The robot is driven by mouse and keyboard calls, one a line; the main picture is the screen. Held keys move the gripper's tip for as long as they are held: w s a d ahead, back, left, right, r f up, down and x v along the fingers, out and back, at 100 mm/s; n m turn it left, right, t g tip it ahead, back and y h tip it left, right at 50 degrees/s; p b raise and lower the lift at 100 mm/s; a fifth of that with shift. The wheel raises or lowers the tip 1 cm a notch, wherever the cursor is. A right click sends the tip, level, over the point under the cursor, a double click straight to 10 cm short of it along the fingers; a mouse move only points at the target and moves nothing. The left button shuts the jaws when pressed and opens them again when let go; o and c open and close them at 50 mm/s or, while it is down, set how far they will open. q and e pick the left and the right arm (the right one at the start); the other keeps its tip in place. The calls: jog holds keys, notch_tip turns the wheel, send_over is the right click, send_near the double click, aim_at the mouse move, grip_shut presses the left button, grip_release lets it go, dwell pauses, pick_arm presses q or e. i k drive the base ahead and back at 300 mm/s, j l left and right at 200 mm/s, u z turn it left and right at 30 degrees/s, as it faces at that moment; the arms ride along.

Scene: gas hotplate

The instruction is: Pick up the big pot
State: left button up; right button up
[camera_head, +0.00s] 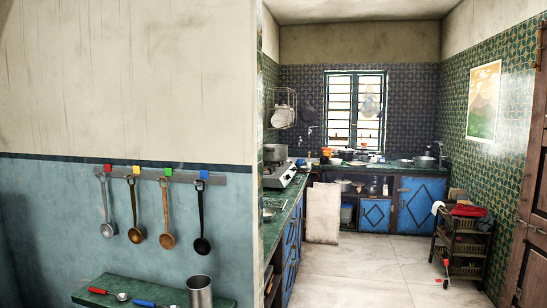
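A large grey metal pot (275,153) stands upright on the gas hotplate (283,180) at the left end of the far room's counter. The near wall's edge is close to its left side. Several smaller pots and bowls (347,155) stand on the back counter under the window, too small to tell in detail. Neither of my grippers is in view.
A wall with hanging ladles (137,212) and a green shelf with a metal cup (200,292) fills the left. A green counter (285,222) with blue cabinets runs along the left. The tiled floor (370,275) is open. A dark rack cart (462,240) stands right.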

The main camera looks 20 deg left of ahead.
aim_at(274, 153)
jog(key=i+z, duration=0.2)
jog(key=i, duration=6.6)
